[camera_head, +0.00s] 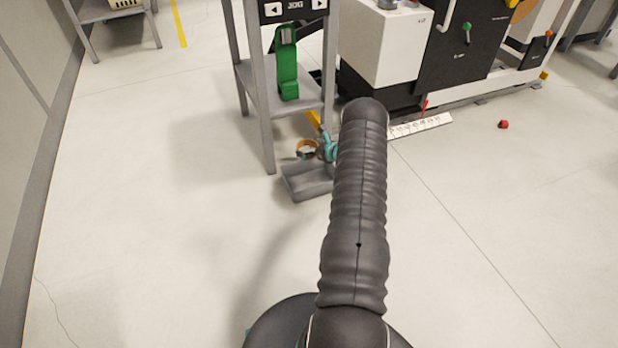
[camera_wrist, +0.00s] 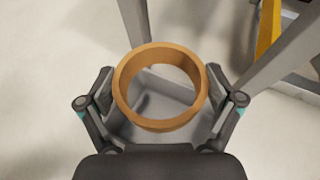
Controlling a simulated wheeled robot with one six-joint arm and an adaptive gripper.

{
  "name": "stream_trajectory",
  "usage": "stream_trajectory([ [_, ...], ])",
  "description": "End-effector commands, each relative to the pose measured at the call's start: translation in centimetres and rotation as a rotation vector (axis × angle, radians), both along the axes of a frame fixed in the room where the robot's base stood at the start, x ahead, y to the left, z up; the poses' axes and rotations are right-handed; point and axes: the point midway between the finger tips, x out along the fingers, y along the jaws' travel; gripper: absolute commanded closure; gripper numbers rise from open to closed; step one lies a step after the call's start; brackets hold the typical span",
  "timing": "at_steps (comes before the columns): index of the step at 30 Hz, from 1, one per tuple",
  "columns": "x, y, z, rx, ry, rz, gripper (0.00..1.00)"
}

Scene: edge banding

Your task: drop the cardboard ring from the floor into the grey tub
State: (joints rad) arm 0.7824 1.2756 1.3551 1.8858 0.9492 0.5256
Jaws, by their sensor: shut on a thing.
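The brown cardboard ring (camera_wrist: 128,75) is held between the two fingers of my gripper (camera_wrist: 160,92) in the wrist view. My gripper is shut on the ring's outer sides. In the head view the ring (camera_head: 301,149) shows at the left of my gripper (camera_head: 316,150), above the back of the grey tub (camera_head: 308,188). My arm hides the tub's right part. In the wrist view a grey surface shows below and through the ring; I cannot tell how much of it is the tub.
A grey stand (camera_head: 257,100) with a green holder (camera_head: 287,65) rises right behind the tub. A machine with a white housing (camera_head: 385,45) stands at the back right. A small red piece (camera_head: 503,124) lies on the floor at the right. The floor at left is clear.

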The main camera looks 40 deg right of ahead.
Motion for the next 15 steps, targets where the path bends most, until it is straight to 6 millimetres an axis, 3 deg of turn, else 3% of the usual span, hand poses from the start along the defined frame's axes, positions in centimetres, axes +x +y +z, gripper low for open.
stream_trajectory([
  [3, -0.4, -2.1, -0.9, 0.002, -0.001, -0.04, 0.32],
  [6, -0.6, -2.8, -1.3, 0.003, -0.001, -0.053, 0.32],
  [15, -0.6, -2.8, -3.2, 0.004, 0.0, -0.055, 0.32],
])
